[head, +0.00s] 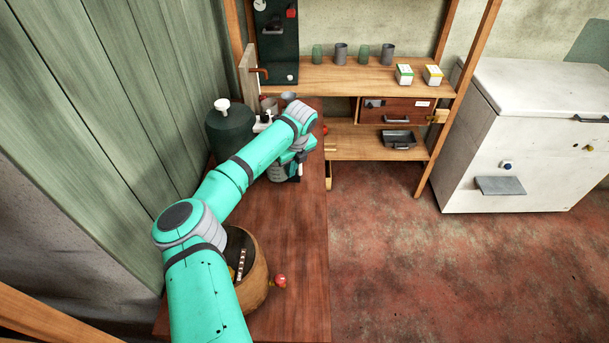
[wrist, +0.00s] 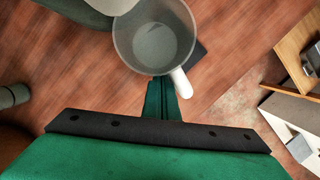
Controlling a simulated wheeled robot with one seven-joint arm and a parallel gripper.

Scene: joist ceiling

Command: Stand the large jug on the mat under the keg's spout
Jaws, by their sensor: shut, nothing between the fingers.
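The large jug (wrist: 155,42) is a grey translucent vessel with a white handle. It stands upright and looks empty in the wrist view; in the head view my arm mostly hides it. My gripper (wrist: 162,98) is shut and empty, its fingertips close to the jug's near side, beside the handle. In the head view my gripper (head: 297,172) is low over the counter. A dark flat square (wrist: 198,56), perhaps the mat, shows past the jug; I cannot tell if the jug rests on it. A wooden keg (head: 254,283) with a red spout sits at the near end.
A dark green urn (head: 230,135) with a white knob stands left of my gripper on the wooden counter (head: 305,240). Small cups stand behind it. Shelves (head: 330,76) with cups and boxes are at the back. A white chest (head: 540,130) is right; the floor between is clear.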

